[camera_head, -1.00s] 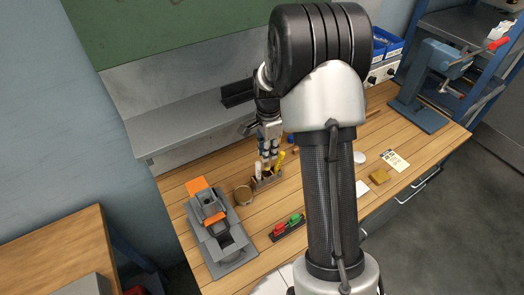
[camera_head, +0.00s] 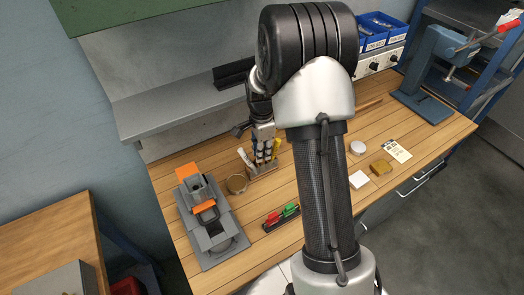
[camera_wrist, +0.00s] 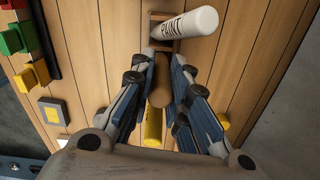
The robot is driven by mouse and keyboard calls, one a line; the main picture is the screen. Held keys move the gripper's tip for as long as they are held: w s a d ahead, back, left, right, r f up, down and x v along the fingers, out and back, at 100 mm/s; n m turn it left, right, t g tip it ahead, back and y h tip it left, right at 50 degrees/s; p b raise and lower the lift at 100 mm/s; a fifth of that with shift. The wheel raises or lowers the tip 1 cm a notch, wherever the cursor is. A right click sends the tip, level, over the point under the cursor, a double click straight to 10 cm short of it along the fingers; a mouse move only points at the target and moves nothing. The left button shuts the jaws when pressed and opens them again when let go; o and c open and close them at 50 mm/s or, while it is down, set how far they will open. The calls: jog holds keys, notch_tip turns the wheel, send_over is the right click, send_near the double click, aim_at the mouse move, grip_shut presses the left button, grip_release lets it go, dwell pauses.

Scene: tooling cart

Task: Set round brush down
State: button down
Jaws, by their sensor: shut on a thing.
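My gripper (camera_wrist: 164,58) is shut on a brown cylindrical handle (camera_wrist: 160,84), which I take to be the round brush. Its other end is not clear. In the head view my gripper (camera_head: 265,158) is low over the small tool holder (camera_head: 263,173) on the wooden bench. In the wrist view the holder (camera_wrist: 160,17) is just past the fingertips. A white marker lettered PAINT (camera_wrist: 188,24) and a yellow tool (camera_wrist: 153,128) stand beside the brush. Whether the brush sits in a slot or touches the holder, I cannot tell.
A grey and orange fixture (camera_head: 212,222) is farther left. A rack with red and green pieces (camera_head: 281,217) is in front. A grey shelf (camera_head: 180,112) is behind. My arm hides the bench's middle.

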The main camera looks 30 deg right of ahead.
jog(key=c, duration=1.6)
grip_release()
jog(key=shift+f, duration=0.15)
jog(key=shift+o, duration=0.2)
jog(key=r+p, duration=0.1)
jog(key=r, duration=0.3)
jog(key=r+p, duration=0.1)
jog(key=r, duration=0.2)
jog(key=r+p, duration=0.1)
jog(key=r, duration=0.3)
jog(key=shift+s+d+r, duration=0.2)
jog(key=shift+d+r, duration=0.1)
jog(key=shift+r, duration=0.05)
jog(key=s+a+r+n+t, duration=0.1)
jog(key=s+a+r+n, duration=0.35)
jog(key=r, duration=0.35)
jog(key=s+a+r+n+t, duration=0.1)
jog(key=s+a+r+n, duration=0.1)
jog(key=s+n, duration=0.3)
jog(key=s+a+r+n+t, duration=0.1)
jog(key=s+a+n, duration=0.3)
jog(key=s, duration=0.5)
jog(key=s+a+r+n+t, duration=0.1)
jog(key=s+a+r+n, duration=0.2)
jog(key=s+n, duration=0.3)
jog(key=shift+s+a+r+t, duration=0.25)
jog(key=shift+s+a+t, duration=0.05)
jog(key=shift+s+a, duration=0.2)
jog(key=shift+w+f, duration=0.1)
